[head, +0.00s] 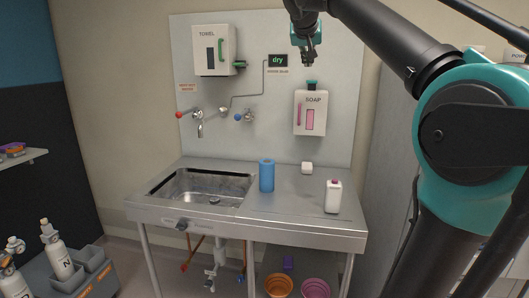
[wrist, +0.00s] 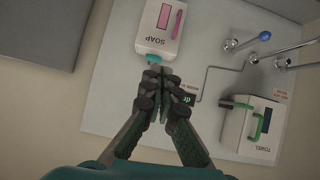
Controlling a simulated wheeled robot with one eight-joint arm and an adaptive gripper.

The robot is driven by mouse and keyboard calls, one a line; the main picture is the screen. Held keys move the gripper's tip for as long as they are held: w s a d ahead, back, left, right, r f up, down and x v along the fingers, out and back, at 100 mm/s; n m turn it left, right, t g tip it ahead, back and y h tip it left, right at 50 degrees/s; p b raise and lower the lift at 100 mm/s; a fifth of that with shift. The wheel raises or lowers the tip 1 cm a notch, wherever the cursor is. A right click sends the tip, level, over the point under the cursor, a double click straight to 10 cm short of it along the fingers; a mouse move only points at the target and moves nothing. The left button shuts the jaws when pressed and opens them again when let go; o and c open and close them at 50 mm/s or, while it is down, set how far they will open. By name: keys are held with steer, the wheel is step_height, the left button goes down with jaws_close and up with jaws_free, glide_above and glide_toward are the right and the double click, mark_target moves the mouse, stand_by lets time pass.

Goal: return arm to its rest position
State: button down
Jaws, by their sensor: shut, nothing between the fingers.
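My gripper (head: 308,62) hangs at the top of the head view, pointing down, in front of the wall panel and above the soap dispenser (head: 311,122). Its fingers are together and hold nothing. In the wrist view my gripper (wrist: 158,82) is also closed, with its fingertips just below the soap dispenser (wrist: 163,25) in the picture. I cannot tell whether the tips touch the dispenser's teal top. My dark arm with a teal joint fills the right of the head view.
A steel counter (head: 290,222) with a sink (head: 205,188) stands below. The towel dispenser (head: 214,50), a "dry" sign (head: 278,60) and taps (head: 198,125) are on the panel.

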steer(key=s+d+f+g, duration=0.1)
steer(key=s+d+f, duration=0.1)
steer(key=f, duration=0.9)
steer(key=s+d+f+g, duration=0.1)
steer(key=s+f, duration=0.1)
steer(key=f, duration=0.8)
steer(key=s+d+f+g, duration=0.2)
steer(key=f, duration=0.9)
steer(key=s+f+n+g+y, duration=0.1)
steer(key=s+f, duration=1)
steer(key=f, duration=0.3)
steer(key=s+f+n+g+y, duration=0.1)
steer(key=s+f, duration=1.1)
steer(key=f, duration=0.3)
steer(key=shift+s+g+y, duration=0.3)
steer(key=shift+g+y, duration=0.1)
steer(key=c, duration=2.2)
jaws_free()
steer(key=shift+d, duration=0.15)
